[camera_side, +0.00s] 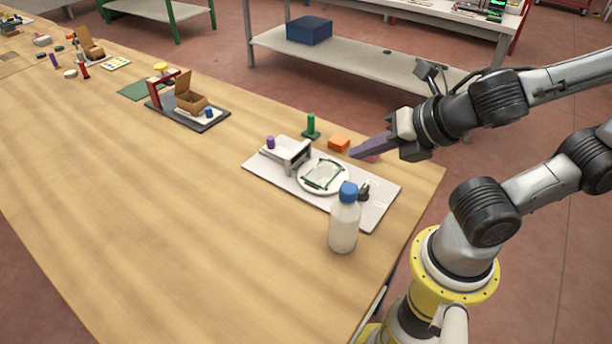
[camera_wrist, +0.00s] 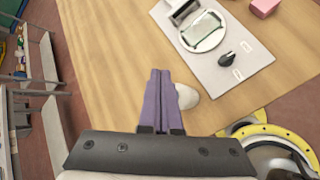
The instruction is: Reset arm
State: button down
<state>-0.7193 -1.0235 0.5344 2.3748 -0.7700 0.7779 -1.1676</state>
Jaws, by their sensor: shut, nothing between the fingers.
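My gripper (camera_side: 354,153) has long purple fingers. In the side view it hangs above the back right part of the table, beyond the glass edger's board (camera_side: 262,175). In the wrist view the fingers (camera_wrist: 160,72) lie against each other with nothing between them. The board carries a white round plate with a clear green-edged glass piece (camera_side: 324,175), a grey bracket (camera_side: 290,150) and a small black part (camera_side: 363,190). The plate (camera_wrist: 188,40) and black part (camera_wrist: 227,59) also show in the wrist view.
A blue-capped bottle (camera_side: 344,220) stands at the board's front edge. An orange block (camera_side: 338,144), a green peg (camera_side: 311,126) and a purple peg (camera_side: 270,142) are nearby. A pink block (camera_wrist: 265,6) shows in the wrist view. The table's front left is clear.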

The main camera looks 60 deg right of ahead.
jog(key=s+d+m+g, duration=0.1)
jog(key=m, duration=0.8)
jog(key=s+d+r+m+g, duration=0.1)
jog(key=s+m, duration=0.1)
jog(key=m, duration=0.6)
jog(key=s+d+m+g, duration=0.1)
jog(key=m, duration=0.8)
jog(key=shift+s+d+r+m+g, duration=0.15)
jog(key=shift+d+r+m+g, duration=0.15)
jog(key=shift+d+r, duration=0.1)
